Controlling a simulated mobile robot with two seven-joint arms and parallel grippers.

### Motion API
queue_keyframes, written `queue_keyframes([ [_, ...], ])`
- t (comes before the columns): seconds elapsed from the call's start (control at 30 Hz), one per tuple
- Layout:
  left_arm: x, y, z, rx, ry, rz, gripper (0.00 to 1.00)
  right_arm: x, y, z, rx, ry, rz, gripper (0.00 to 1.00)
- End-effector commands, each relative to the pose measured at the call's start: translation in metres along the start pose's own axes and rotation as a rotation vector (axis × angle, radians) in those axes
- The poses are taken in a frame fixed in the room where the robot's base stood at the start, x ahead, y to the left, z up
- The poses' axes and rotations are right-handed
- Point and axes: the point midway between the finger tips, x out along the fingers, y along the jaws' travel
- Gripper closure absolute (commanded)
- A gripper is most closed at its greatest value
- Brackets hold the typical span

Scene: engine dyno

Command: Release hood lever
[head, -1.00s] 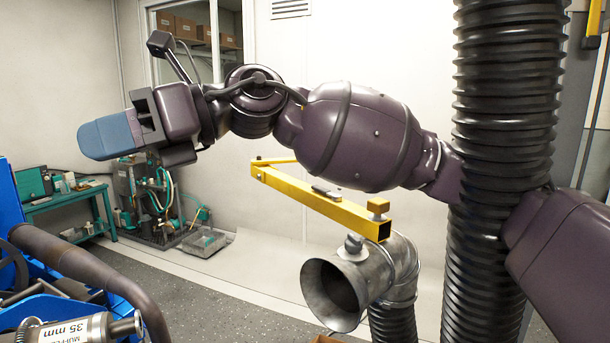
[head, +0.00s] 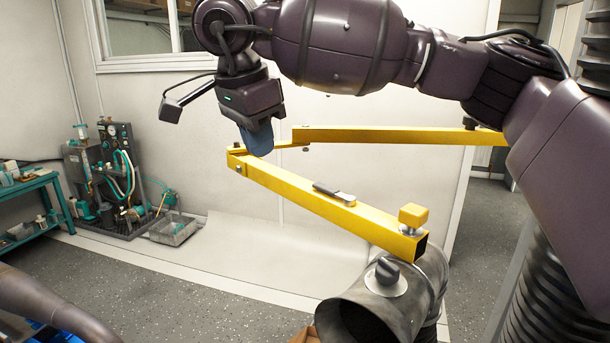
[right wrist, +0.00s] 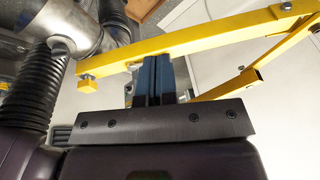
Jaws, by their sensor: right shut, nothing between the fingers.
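A yellow jointed boom (head: 290,190) carries a small grey and black lever (head: 335,192) lying along its top face. A yellow knob (head: 413,214) stands at the boom's near end, above the grey metal hood (head: 365,310). The hood has a dark knob (head: 388,272) on its collar. My right gripper (head: 258,138) points down with blue fingers shut and empty, just behind the boom's far joint and left of the lever. In the right wrist view, the shut fingers (right wrist: 155,80) overlap the boom (right wrist: 195,42); contact is unclear. My left gripper is out of view.
A ribbed black hose (head: 545,285) stands at the lower right. A teal bench (head: 35,215) and a pump unit (head: 105,180) stand at the left against the wall. The floor between is open.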

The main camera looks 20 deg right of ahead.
Motion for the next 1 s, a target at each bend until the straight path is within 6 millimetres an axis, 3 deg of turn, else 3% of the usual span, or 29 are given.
queue_keyframes([
  [0.2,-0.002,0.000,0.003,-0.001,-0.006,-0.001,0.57,-0.002,0.011,-0.018,-0.060,0.109,0.069,1.00],
  [0.67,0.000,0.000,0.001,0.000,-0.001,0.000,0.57,-0.001,0.012,-0.019,-0.087,0.113,0.078,1.00],
  [0.83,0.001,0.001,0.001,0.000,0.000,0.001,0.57,0.012,0.013,-0.020,-0.087,0.111,0.080,1.00],
  [1.0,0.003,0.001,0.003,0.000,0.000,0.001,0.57,0.040,0.015,-0.022,-0.088,0.110,0.082,1.00],
])
